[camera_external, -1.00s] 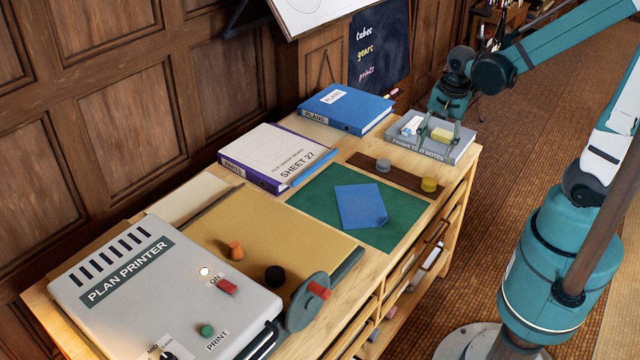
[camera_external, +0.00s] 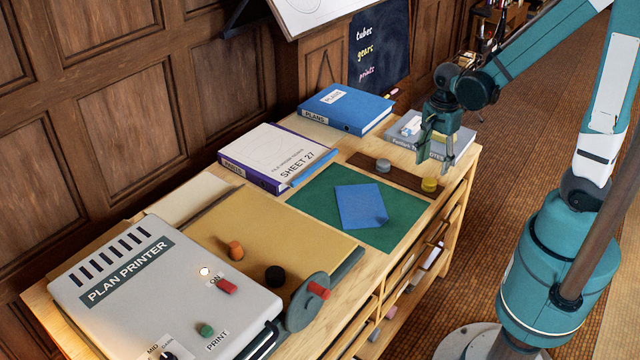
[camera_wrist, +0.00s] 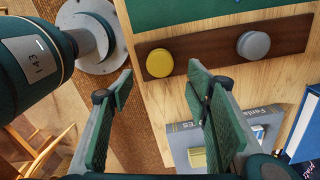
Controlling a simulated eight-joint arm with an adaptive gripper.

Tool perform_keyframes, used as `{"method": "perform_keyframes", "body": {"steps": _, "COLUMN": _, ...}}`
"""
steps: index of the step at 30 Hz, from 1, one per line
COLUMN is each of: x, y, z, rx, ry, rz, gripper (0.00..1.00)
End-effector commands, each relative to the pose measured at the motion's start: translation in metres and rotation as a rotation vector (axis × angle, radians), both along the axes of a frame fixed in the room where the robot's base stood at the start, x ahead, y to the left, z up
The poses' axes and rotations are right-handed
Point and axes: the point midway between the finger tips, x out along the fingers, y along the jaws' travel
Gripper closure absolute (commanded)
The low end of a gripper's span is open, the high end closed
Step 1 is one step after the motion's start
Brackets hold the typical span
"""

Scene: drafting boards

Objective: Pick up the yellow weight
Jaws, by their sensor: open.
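The yellow weight (camera_external: 429,185) is a small round disc on the right end of a dark brown wooden strip (camera_external: 405,178). It also shows in the wrist view (camera_wrist: 159,63), on the strip's left part. My gripper (camera_external: 434,162) is open and empty, fingers pointing down, above and just behind the yellow weight in the external view. In the wrist view my gripper (camera_wrist: 160,88) has its fingers apart, with the yellow weight ahead of the gap between the tips, touching neither finger.
A grey weight (camera_external: 383,165) sits on the same strip. A grey book (camera_external: 465,142) lies behind, with a yellow block (camera_wrist: 197,157) on it. A green mat (camera_external: 310,195) with a blue sheet (camera_external: 360,206) lies to the left. The desk's edge is close on the right.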

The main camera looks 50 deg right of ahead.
Motion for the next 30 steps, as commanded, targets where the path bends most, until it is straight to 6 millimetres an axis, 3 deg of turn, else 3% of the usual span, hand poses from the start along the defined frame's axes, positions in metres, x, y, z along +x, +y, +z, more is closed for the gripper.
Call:
{"method": "perform_keyframes", "body": {"steps": 12, "x": 0.0, "y": 0.0, "z": -0.024, "rx": 0.0, "ry": 0.0, "rz": 0.001, "gripper": 0.52}}
{"method": "perform_keyframes", "body": {"steps": 25, "x": 0.0, "y": 0.0, "z": -0.027, "rx": 0.0, "ry": 0.0, "rz": 0.001, "gripper": 0.52}}
{"method": "perform_keyframes", "body": {"steps": 30, "x": 0.001, "y": 0.001, "z": -0.036, "rx": 0.0, "ry": 0.0, "rz": 0.001, "gripper": 0.52}}
